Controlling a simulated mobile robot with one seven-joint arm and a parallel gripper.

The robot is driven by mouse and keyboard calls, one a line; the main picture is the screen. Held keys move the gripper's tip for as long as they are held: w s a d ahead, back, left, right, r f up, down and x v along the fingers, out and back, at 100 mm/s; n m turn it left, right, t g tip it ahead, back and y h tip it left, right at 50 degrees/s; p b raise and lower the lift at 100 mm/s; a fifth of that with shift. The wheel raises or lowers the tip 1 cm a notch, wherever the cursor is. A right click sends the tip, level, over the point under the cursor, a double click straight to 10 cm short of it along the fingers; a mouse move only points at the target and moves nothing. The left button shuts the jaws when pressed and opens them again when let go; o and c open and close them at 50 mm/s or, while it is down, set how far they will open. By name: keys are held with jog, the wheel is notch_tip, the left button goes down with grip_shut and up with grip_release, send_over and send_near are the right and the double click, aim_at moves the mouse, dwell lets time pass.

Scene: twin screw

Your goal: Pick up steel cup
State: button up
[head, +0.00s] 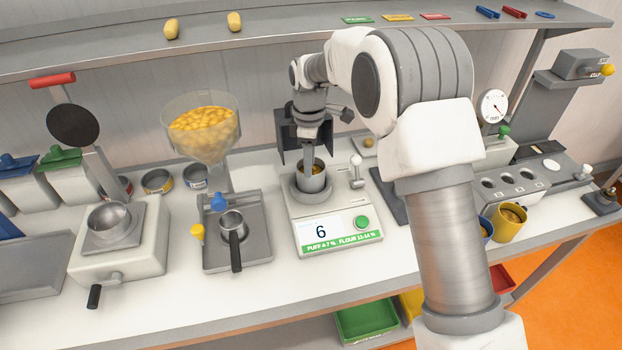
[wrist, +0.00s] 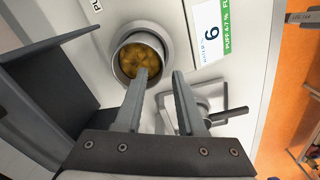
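The steel cup (head: 312,183) stands upright on the white scale (head: 289,221), whose display reads 6. In the wrist view the cup (wrist: 121,62) is seen from above, with yellow-brown bits inside. My gripper (wrist: 159,73) is open and points down at the cup. One finger overlaps the cup's mouth and the other lies just outside its rim, so they seem to straddle the near wall. I cannot tell how deep the fingertips reach. In the head view my gripper (head: 309,163) hides part of the cup's mouth.
A dark upright shield (head: 290,139) stands behind the cup, and a small lever (head: 356,172) is to its right. A black-handled metal cup (head: 233,228) sits left of the scale. A hopper (head: 201,125) of yellow pieces and a yellow cup (head: 509,222) are farther off.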

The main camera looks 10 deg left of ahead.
jog(key=shift+s+f+p, duration=0.15)
jog(key=shift+f+p, duration=0.35)
jog(key=shift+f, duration=2.15)
grip_shut()
